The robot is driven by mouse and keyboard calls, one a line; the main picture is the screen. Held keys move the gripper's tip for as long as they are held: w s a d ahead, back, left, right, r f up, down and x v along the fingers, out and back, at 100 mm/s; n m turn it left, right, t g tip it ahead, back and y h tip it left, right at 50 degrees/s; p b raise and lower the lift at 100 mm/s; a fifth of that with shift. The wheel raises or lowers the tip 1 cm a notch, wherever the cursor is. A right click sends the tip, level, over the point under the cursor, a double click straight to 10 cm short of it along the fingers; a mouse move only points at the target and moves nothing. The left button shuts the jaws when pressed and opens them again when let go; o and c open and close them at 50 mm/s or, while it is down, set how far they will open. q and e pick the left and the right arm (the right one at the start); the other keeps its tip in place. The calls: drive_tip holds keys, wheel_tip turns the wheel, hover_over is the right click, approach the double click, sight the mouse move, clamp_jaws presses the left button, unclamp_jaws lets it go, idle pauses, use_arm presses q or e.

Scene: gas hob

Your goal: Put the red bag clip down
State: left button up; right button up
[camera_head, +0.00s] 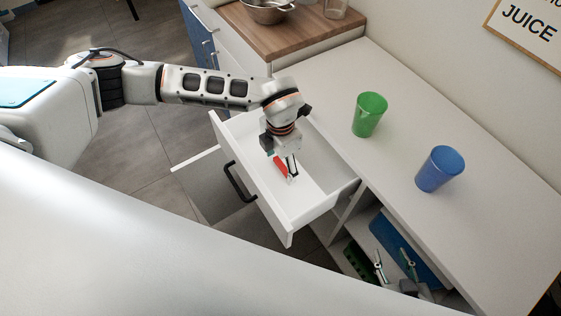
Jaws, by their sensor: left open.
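The red bag clip (279,166) is inside the open white drawer (317,205), right at the fingers of my left gripper (290,173). My left gripper points down into the drawer and is open. The gripper partly hides the clip, and I cannot tell whether they touch or whether the clip rests flat on the drawer floor. My right gripper is not in view.
A green cup (369,114) and a blue cup (439,169) stand on the white counter (400,150) to the right. A metal bowl (267,10) stands on a wooden board at the back.

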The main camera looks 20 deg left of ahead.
sight(280, 166)
use_arm(q)
wheel_tip(280, 166, up, 12)
drive_tip(key=p, duration=0.1)
drive_tip(key=shift+r+p, duration=0.15)
drive_tip(key=shift+p, duration=0.15)
idle(0.6)
